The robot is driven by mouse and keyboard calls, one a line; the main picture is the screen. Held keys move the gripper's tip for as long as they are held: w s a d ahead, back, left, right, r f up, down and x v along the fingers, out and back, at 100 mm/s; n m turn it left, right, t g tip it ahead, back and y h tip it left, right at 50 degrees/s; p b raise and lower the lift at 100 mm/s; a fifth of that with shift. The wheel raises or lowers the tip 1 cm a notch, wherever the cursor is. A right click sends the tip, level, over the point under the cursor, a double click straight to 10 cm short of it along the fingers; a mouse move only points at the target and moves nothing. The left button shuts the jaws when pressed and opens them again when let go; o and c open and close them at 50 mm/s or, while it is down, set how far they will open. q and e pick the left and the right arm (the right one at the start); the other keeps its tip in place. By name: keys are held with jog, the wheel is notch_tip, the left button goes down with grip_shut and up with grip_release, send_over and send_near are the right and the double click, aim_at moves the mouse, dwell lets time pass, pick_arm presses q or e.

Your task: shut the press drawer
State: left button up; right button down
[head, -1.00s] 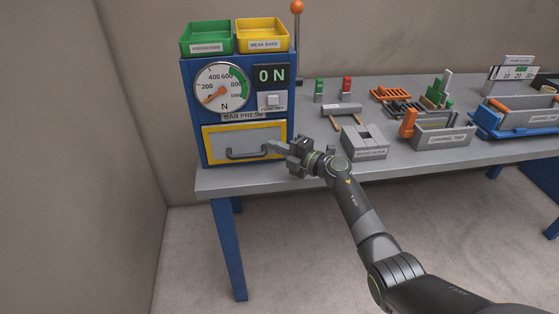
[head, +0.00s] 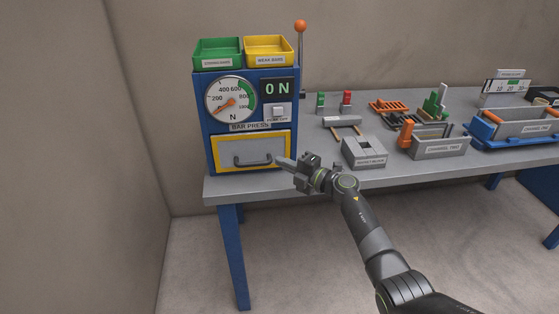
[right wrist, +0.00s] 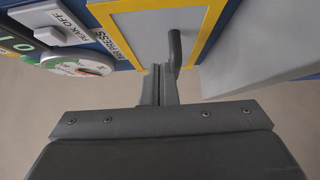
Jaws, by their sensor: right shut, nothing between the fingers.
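The blue bar press (head: 205,120) stands at the left end of the bench. Its drawer (head: 262,146) has a grey front with a yellow frame and a dark bar handle (head: 252,163). The drawer front looks about flush with the press in the head view. My right gripper (head: 280,161) is shut and empty, its fingertips at the right end of the handle. In the right wrist view the shut fingers (right wrist: 158,88) point at the drawer front (right wrist: 150,35), close beside the handle (right wrist: 175,47); whether they touch is unclear. My left gripper is out of view.
Green (head: 218,54) and yellow (head: 268,51) trays sit on the press. A lever with an orange knob (head: 300,26) stands behind it. A grey block (head: 364,153), a hammer-like tool (head: 342,121) and channel trays (head: 440,147) lie to the right on the bench (head: 240,189).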

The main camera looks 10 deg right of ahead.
jog(key=v, duration=1)
jog(key=s+d+f+m+t+h, duration=0.2)
jog(key=d+f+m+h, duration=0.15)
jog(key=f+m, duration=0.4)
jog(key=s+d+f+m+t+h, duration=0.1)
jog(key=s+d+f+m+h, duration=0.25)
jog(key=f, duration=0.75)
jog(key=s+d+f+m+g+h, duration=0.2)
jog(key=s+d+f+m+h, duration=0.15)
jog(key=s+f, duration=0.5)
jog(key=s+d+f+m+g+h, duration=0.25)
jog(key=s+f+m, duration=0.25)
jog(key=f, duration=0.6)
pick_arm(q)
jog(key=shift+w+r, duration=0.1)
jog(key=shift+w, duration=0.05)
pick_arm(e)
jog(key=s+f+m+g, duration=0.2)
jog(key=s+f, duration=0.3)
jog(key=s, duration=0.8)
jog(key=s+a+f+m+g, duration=0.1)
jog(key=s+f+m+g, duration=0.2)
jog(key=s, duration=1)
jog(key=s+f+m+g, duration=0.3)
jog(key=s+f+g, duration=0.2)
jog(key=s+f, duration=0.4)
jog(key=s, duration=0.4)
jog(key=shift+s+a+f+h, duration=0.2)
jog(key=shift+s+h, duration=0.1)
jog(key=shift+h, duration=0.1)
